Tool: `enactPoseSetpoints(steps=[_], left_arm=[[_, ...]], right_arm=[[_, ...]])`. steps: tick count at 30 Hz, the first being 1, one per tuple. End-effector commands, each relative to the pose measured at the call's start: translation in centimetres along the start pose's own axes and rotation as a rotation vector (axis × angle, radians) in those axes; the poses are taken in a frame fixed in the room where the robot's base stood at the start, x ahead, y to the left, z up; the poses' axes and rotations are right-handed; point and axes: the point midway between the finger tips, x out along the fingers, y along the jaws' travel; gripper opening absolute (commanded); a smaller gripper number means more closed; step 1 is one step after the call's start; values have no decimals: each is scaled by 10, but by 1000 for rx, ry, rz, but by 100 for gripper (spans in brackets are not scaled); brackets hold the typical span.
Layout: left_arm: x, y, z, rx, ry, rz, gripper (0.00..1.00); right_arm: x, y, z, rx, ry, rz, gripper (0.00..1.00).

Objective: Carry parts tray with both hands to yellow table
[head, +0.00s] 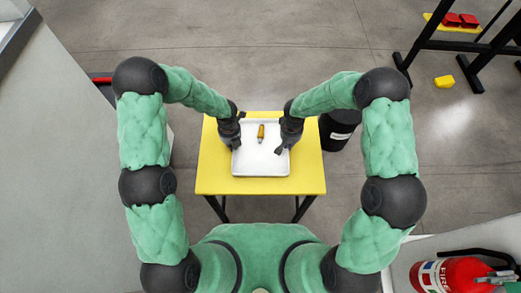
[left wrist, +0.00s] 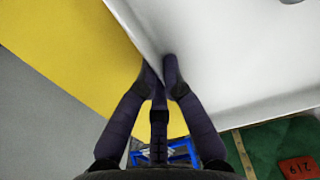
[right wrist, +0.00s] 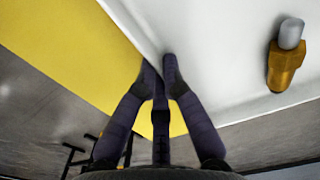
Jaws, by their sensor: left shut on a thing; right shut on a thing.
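The white parts tray (head: 261,172) is over the yellow table (head: 213,185), within its outline in the head view. I cannot tell whether it rests on the top or hangs just above it. A small brass-coloured part with a grey end (head: 261,131) lies in the tray; it shows larger in the right wrist view (right wrist: 284,66). My left gripper (head: 234,146) is shut on the tray's left wall, which shows between its fingers in the left wrist view (left wrist: 161,68). My right gripper (head: 282,147) is shut on the tray's right wall, also seen in the right wrist view (right wrist: 161,68).
A black bin (head: 338,133) stands right of the table. A red fire extinguisher (head: 455,275) is at the lower right. Grey floor behind the table is clear.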

Motion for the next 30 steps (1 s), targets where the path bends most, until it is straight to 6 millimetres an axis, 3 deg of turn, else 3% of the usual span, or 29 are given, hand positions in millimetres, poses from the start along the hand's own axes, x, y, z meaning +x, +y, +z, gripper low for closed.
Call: enactPoseSetpoints(steps=[1, 3, 17, 30], left_arm=[[2, 0, 0, 0, 0, 1, 14], [1, 0, 0, 0, 0, 1, 32], [-8, 0, 1, 0, -2, 0, 32], [-89, 0, 1, 0, -4, 0, 32]], right_arm=[[2, 0, 0, 0, 0, 1, 14], [0, 0, 0, 0, 0, 1, 32], [0, 0, 0, 0, 0, 0, 32], [0, 0, 0, 0, 0, 0, 32]])
